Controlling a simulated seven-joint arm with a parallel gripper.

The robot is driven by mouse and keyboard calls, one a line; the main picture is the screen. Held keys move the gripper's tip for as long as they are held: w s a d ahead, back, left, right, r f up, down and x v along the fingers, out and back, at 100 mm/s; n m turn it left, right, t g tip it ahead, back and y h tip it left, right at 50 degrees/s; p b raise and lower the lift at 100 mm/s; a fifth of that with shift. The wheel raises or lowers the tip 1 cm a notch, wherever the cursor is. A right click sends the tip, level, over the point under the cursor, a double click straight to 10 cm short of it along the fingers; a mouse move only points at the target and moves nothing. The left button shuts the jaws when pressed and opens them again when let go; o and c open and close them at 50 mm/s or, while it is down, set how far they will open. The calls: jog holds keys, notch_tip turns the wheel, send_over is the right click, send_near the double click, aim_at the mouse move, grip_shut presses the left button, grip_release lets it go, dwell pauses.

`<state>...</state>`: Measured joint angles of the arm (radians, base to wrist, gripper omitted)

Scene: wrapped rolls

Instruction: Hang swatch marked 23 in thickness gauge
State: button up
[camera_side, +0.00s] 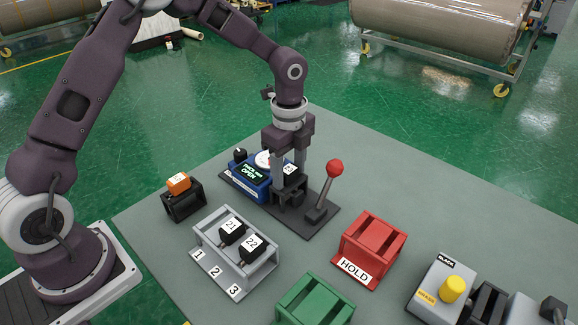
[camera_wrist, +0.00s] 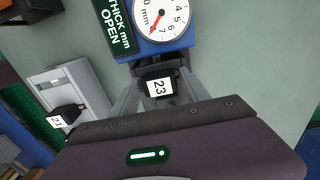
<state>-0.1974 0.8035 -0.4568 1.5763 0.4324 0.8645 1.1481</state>
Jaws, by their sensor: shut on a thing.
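The swatch marked 23 (camera_wrist: 158,88) is a black block with a white label. In the side view it (camera_side: 290,169) is between the fingers of my gripper (camera_side: 289,182), which is shut on it. The thickness gauge (camera_side: 248,181) is a blue box with a round dial and a display reading OPEN. It also shows in the wrist view (camera_wrist: 165,47), directly beyond the swatch. The swatch is at the gauge's black base, beside the blue box. My fingers hide its underside, so I cannot tell whether it rests on the gauge.
A grey rack (camera_side: 205,263) numbered 1 to 3 holds swatches 21 (camera_side: 231,231) and 22 (camera_side: 252,246). A red-knobbed lever (camera_side: 328,186) stands close right of my gripper. A red HOLD stand (camera_side: 373,246), a green stand (camera_side: 315,302) and an orange block (camera_side: 178,183) on a black holder are nearby.

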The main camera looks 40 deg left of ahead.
jog(key=o, duration=1.4)
jog(key=shift+o, duration=0.2)
